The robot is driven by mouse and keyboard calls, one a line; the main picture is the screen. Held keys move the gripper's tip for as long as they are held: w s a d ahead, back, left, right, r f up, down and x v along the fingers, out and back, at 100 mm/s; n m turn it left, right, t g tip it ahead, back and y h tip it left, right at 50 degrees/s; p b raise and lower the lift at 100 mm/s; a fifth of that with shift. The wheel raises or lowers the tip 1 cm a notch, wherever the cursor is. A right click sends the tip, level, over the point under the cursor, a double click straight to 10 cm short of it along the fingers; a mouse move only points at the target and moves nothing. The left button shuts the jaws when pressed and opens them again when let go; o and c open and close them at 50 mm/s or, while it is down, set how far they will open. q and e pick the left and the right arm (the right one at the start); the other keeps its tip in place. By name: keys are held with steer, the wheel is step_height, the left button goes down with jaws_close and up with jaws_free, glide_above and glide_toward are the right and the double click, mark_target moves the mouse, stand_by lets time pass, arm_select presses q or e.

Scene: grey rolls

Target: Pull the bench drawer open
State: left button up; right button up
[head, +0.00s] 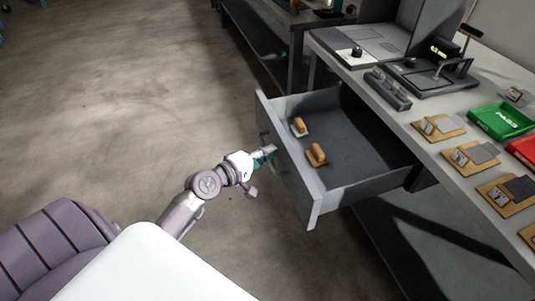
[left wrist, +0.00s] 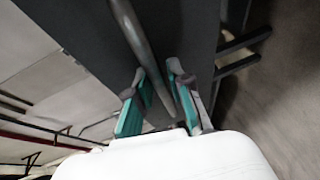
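The bench drawer (head: 349,190) is grey and stands far out from under the bench, with its inside in plain view. Two wooden-handled pieces, one (head: 299,126) smaller-looking than the other (head: 316,155), lie in it near the front panel. My left gripper (head: 268,158) is at the outer face of that panel, at the handle. The exact contact is partly hidden. My right gripper is not in view.
The bench top (head: 395,110) carries a scale-like device (head: 357,53), a stand (head: 435,75), several wooden boards (head: 438,127), a green tray (head: 502,119) and a red tray (head: 523,150). Open concrete floor (head: 110,100) lies left of the drawer.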

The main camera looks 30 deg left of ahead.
arm_select(q)
steer(key=v, duration=1.2)
steer(key=shift+f, duration=0.15)
stand_by(0.3)
steer(key=s+d+f+m+g, duration=0.2)
steer(key=f, duration=0.6)
steer(key=s+d+f+m+g+y, duration=0.1)
steer(key=s+d+f+m+g, duration=0.2)
steer(key=f, duration=0.6)
steer(key=s+d+f+m+g, duration=0.2)
steer(key=f, duration=0.6)
steer(key=s+d+f+m+g+y, duration=0.1)
steer(key=s+d+f+m+g, duration=0.2)
steer(key=s+d+f+m, duration=0.25)
steer(key=s+d+f+m+g+y, duration=0.2)
steer(key=s+f+m+g, duration=0.15)
steer(key=s+f, duration=0.4)
steer(key=s+a+r+p, duration=0.1)
steer(key=s+a+p, duration=0.2)
steer(key=s+p, duration=1)
steer(key=shift+a+g+p, duration=0.15)
steer(key=shift+g+p, duration=0.2)
steer(key=shift+p, duration=0.7)
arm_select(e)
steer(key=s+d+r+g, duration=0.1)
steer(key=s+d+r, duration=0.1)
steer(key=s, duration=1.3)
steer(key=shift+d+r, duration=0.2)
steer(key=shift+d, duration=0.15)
